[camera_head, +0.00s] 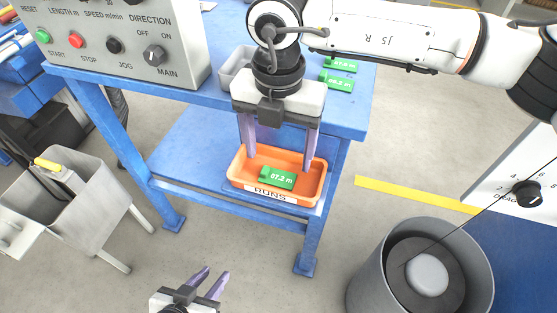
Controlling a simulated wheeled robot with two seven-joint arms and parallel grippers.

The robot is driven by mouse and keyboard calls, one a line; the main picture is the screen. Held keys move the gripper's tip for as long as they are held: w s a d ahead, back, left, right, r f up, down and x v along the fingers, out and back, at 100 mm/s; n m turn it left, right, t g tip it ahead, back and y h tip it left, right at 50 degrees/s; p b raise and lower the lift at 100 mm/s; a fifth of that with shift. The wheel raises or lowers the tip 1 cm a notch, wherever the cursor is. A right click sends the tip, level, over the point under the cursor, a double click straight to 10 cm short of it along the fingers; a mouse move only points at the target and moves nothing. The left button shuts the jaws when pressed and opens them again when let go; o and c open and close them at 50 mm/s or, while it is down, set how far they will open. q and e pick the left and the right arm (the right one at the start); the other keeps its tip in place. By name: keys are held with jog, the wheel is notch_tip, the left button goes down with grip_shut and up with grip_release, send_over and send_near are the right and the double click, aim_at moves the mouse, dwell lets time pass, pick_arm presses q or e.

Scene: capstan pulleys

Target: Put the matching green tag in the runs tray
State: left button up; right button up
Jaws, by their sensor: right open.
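My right gripper (279,160) is above the tray, fingers pointing down, open and empty, with the tag below and between the fingertips. Two more green tags lie on the bench top behind my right arm: one reads about 06.2 m (337,82), and the other (341,65) is partly covered by my arm. My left gripper (214,272) is at the bottom of the view, open and empty, away from the tray.
A grey bin (236,72) stands on the blue bench (225,105), partly behind my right wrist. A control panel (120,42) is at its left. A grey metal box stand (90,195) is at left. A round grey drum (375,280) with a line running to it is at lower right.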

aim_at(278, 175)
notch_tip(278, 175, up, 8)
dwell(2.5)
